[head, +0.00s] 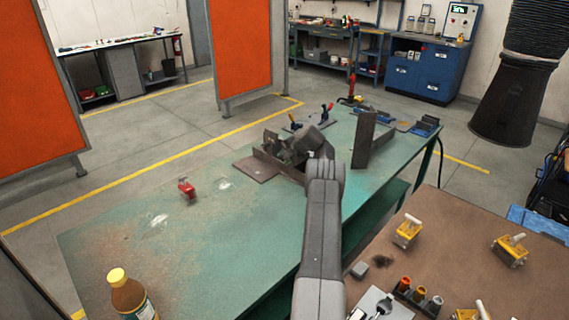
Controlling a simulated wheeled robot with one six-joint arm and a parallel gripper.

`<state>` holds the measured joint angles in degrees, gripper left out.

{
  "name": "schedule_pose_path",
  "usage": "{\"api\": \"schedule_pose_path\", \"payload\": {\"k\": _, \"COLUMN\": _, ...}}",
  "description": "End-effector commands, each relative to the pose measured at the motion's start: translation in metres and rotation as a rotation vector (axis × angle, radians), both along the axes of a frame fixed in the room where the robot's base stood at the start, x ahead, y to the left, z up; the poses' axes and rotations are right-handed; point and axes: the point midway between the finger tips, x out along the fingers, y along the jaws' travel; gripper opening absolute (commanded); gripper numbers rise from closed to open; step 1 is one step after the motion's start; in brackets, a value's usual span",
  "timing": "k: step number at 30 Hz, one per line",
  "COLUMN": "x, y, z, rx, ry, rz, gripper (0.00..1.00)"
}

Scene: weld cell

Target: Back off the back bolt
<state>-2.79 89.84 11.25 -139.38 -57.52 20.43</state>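My arm reaches over the green table to a small brown steel base plate (252,170) near the table's middle. My gripper (287,150) is at this plate, among dark grey metal parts that it partly hides. I cannot tell its fingers from these parts, nor whether they are open or shut. No bolt can be made out; the back bolt may be hidden or too small to see.
An upright grey plate (363,140) stands just right of my arm. A red object (186,188) and an amber bottle (128,296) stand left. A brown table (455,245) with yellow blocks is at right; a dark hood (510,105) hangs above.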

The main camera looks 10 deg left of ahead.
Motion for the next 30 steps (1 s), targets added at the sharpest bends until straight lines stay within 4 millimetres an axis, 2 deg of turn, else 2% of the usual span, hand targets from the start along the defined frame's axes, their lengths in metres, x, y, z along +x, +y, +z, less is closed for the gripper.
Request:
{"api": "schedule_pose_path", "payload": {"k": 2, "x": 0.000, "y": 0.000, "z": 0.000, "rx": 0.000, "ry": 0.000, "rz": 0.000, "gripper": 0.44}}
{"api": "schedule_pose_path", "payload": {"k": 11, "x": 0.000, "y": -0.001, "z": 0.002, "rx": 0.000, "ry": 0.001, "rz": -0.001, "gripper": 0.44}}
{"api": "schedule_pose_path", "payload": {"k": 30, "x": -0.018, "y": -0.028, "z": 0.036, "rx": 0.000, "ry": 0.000, "rz": -0.001, "gripper": 0.44}}
